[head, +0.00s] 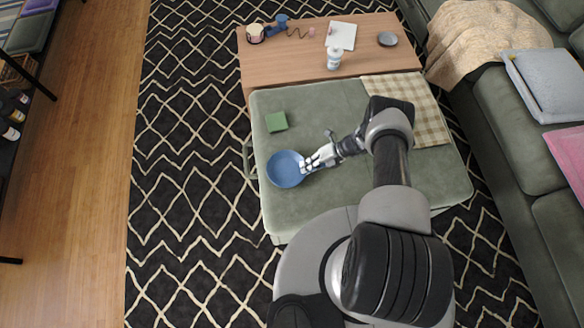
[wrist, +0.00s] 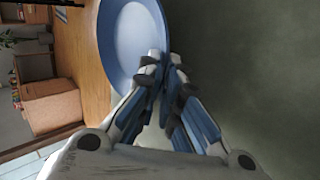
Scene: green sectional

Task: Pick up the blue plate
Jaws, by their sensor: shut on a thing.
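The blue plate (head: 284,168) is at the left part of the green ottoman (head: 300,212) in the head view. In the wrist view the plate (wrist: 133,38) shows its pale blue inner face and darker rim at the top. My gripper (head: 306,165) reaches from the right to the plate's right edge. In the wrist view my gripper (wrist: 162,66) is shut on the near rim, with a fingertip on each side of it. The plate's gripped edge is partly hidden by the fingers. I cannot tell whether the plate touches the ottoman.
A green square item (head: 276,122) lies on the ottoman behind the plate. A checkered cloth (head: 428,122) covers the ottoman's back right. A sofa (head: 508,130) stands at right.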

